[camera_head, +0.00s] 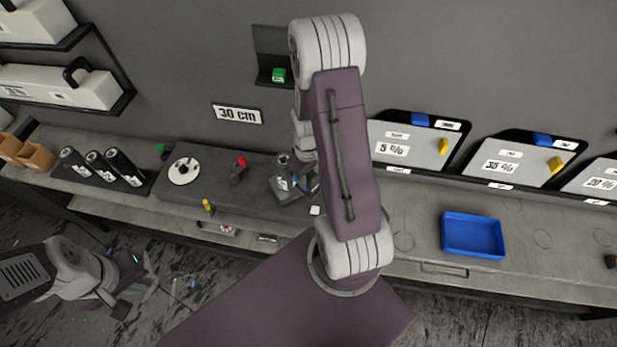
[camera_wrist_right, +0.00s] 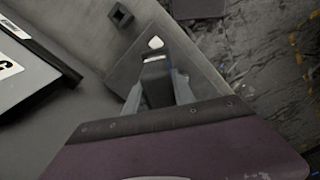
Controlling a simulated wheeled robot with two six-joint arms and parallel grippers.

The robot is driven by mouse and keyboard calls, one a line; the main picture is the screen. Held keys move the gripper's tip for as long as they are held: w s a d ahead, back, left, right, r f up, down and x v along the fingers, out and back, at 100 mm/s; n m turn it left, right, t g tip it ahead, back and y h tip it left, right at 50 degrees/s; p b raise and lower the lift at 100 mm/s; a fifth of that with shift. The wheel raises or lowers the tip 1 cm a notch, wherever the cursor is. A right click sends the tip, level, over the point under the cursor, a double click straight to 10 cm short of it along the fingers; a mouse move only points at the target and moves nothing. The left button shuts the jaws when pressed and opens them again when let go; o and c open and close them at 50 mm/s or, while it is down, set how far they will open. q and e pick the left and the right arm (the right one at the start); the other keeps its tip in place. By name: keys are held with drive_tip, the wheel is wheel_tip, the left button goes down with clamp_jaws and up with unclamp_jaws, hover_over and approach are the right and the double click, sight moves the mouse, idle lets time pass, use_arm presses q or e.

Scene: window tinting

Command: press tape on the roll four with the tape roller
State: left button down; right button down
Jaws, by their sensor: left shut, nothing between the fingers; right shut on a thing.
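Several dark rolls (camera_head: 101,165) with white labels lie side by side at the left of the bench. Another dark cylinder with a white label (camera_head: 283,172) stands on the raised dark block, just left of my right gripper; I cannot tell which is roll four. My right gripper (camera_head: 303,182) is mostly hidden by its own arm. In the right wrist view its fingers (camera_wrist_right: 156,75) are closed on a small grey piece with a white end, likely the tape roller but not clear. My left gripper (camera_head: 121,306) is shut and empty, low at the left, away from the bench.
A white disc (camera_head: 183,170) and a red tool (camera_head: 239,168) lie on the block. A blue tray (camera_head: 472,236) is on the right of the bench. Labelled panels (camera_head: 412,144) lean on the wall. A green item (camera_head: 278,75) sits in a wall holder.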

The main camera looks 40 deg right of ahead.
drive_tip(key=shift+w+a, duration=0.15)
drive_tip(key=shift+w, duration=0.9)
drive_tip(key=shift+w+a, duration=0.15)
drive_tip(key=shift+w, duration=0.9)
idle(1.1)
drive_tip(key=shift+s+d, duration=0.2)
drive_tip(key=shift+s, duration=1.3)
drive_tip(key=shift+s+d, duration=0.2)
drive_tip(key=shift+s, duration=1.25)
